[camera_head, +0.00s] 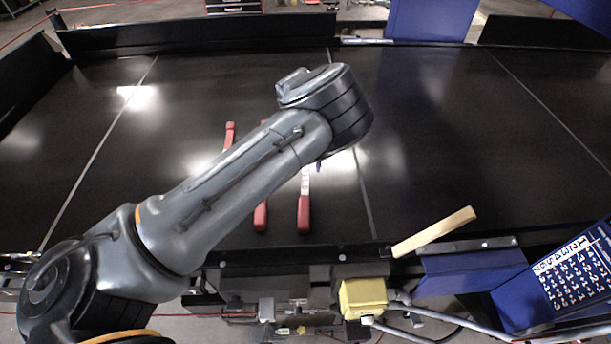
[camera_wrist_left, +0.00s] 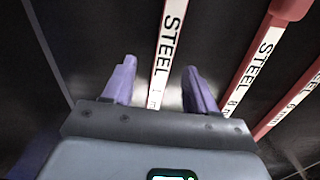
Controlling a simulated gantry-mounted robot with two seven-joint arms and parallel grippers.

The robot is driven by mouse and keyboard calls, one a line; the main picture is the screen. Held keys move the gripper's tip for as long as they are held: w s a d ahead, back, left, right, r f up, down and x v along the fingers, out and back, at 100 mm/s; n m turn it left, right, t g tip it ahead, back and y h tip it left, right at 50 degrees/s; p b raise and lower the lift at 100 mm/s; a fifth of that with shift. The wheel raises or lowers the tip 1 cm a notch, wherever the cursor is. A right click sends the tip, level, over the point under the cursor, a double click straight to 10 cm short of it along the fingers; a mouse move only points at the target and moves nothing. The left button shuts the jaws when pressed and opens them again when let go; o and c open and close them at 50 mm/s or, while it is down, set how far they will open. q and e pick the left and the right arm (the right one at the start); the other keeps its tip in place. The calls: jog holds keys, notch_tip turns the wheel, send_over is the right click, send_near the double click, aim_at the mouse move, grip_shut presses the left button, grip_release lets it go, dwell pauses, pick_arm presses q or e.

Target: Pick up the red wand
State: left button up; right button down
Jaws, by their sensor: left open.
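Red wands with white "STEEL" labels lie on the black conveyor belt. In the head view, one red wand with a white shaft (camera_head: 304,210) and another red handle (camera_head: 261,216) show below my left arm, and a red end (camera_head: 230,130) shows above it. The arm hides their middles. In the left wrist view, my open left gripper (camera_wrist_left: 158,85) has a labelled wand (camera_wrist_left: 172,40) lined up between its purple fingers. I cannot tell how far below the fingers it lies. A second wand (camera_wrist_left: 265,55) and a third (camera_wrist_left: 290,107) lie to the right. My right gripper is not shown.
The wide black belt (camera_head: 440,130) is mostly clear. Dark side walls (camera_head: 200,35) bound its far edge. At the near edge are a wooden stick (camera_head: 435,232), a yellow box (camera_head: 363,298) and a blue panel with numbers (camera_head: 572,268).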

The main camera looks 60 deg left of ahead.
pick_arm(q)
jog(key=f+p, duration=0.1)
jog(key=f, duration=0.1)
jog(key=f+p, duration=0.1)
jog(key=f, duration=0.1)
jog(key=shift+s+a, duration=0.15)
jog(key=shift+a, duration=0.25)
jog(key=shift+f, duration=0.3)
grip_shut()
